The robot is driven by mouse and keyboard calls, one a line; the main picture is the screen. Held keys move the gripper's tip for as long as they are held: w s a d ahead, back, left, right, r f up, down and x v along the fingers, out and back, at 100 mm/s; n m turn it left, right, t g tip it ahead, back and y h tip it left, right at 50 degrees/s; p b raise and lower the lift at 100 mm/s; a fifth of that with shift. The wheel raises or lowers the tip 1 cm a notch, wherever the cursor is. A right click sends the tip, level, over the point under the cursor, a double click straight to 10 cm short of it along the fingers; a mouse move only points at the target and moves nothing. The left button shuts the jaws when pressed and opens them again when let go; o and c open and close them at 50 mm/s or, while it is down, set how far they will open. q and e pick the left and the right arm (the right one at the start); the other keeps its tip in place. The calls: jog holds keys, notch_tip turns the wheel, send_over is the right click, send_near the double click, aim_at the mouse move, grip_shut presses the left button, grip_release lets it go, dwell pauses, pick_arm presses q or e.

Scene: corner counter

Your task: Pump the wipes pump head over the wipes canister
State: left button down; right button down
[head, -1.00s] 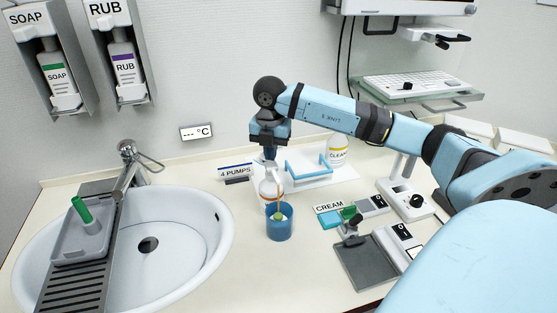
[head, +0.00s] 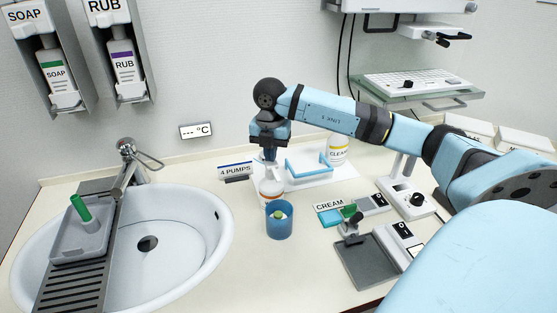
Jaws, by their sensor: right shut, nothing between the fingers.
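My right gripper (head: 270,155) points straight down with its fingers shut and empty, over the top of a white bottle with an orange band (head: 271,190). The pump head is mostly hidden by the gripper, so I cannot tell clearly whether the fingers touch it. A blue open canister (head: 279,222) stands just in front of the bottle, with a small yellow-green thing inside. A "4 PUMPS" sign (head: 235,169) stands to the left of the bottle. My left gripper is not in view.
A sink (head: 205,225) with a tap (head: 128,160) lies to the left. A white stand with blue rails (head: 310,168) and a cleaner bottle (head: 338,150) are behind on the right. A CREAM sign (head: 329,207) and small devices stand right. Counter in front of the canister is clear.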

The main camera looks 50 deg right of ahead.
jog(key=shift+f+b, duration=0.5)
jog(key=shift+f, duration=0.5)
jog(key=shift+r, duration=0.2)
jog(key=shift+r+p, duration=1.15)
jog(key=shift+r, duration=0.4)
jog(key=shift+f, duration=0.1)
